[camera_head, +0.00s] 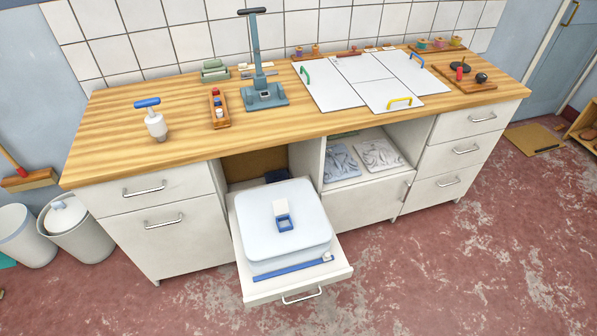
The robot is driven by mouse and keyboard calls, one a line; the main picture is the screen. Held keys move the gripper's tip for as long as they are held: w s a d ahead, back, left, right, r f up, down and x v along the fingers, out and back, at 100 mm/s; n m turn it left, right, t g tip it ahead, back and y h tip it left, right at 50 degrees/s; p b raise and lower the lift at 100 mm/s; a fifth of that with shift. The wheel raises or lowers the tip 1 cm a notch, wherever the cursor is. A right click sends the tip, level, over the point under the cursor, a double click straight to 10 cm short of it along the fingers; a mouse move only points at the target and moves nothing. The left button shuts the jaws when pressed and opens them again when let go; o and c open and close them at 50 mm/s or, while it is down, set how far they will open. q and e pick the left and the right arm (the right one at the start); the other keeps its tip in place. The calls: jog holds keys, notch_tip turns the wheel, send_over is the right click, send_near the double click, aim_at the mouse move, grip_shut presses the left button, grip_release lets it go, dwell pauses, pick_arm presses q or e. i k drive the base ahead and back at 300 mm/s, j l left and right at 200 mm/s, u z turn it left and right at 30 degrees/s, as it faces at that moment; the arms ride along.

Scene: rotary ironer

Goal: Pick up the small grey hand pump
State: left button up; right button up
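A small pale grey hand pump (157,127) with a blue handle across its top stands upright near the left end of the wooden counter (110,150). Nothing touches it, and bare wood surrounds it. Neither of my grippers shows in the head view.
A tall grey-blue lever stand (262,92) and a wooden rack (218,108) stand right of the pump. White panels (330,88) lie on the counter's middle. Below, an open drawer (262,292) holding a pale lidded box (285,245) juts out. Bins (85,240) stand at left.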

aim_at(157, 126)
jog(key=i+j+z, duration=0.2)
jog(key=i+j, duration=0.15)
jog(key=j, duration=0.3)
jog(key=k+j+z, duration=0.15)
jog(key=j, duration=0.2)
jog(key=k+j+z, duration=0.15)
jog(key=j, duration=0.2)
jog(key=k+j+z, duration=0.15)
jog(key=j, duration=0.15)
jog(key=k+l+z, duration=0.15)
jog(key=k, duration=0.2)
jog(key=k+l+z, duration=0.1)
jog(key=k, duration=0.25)
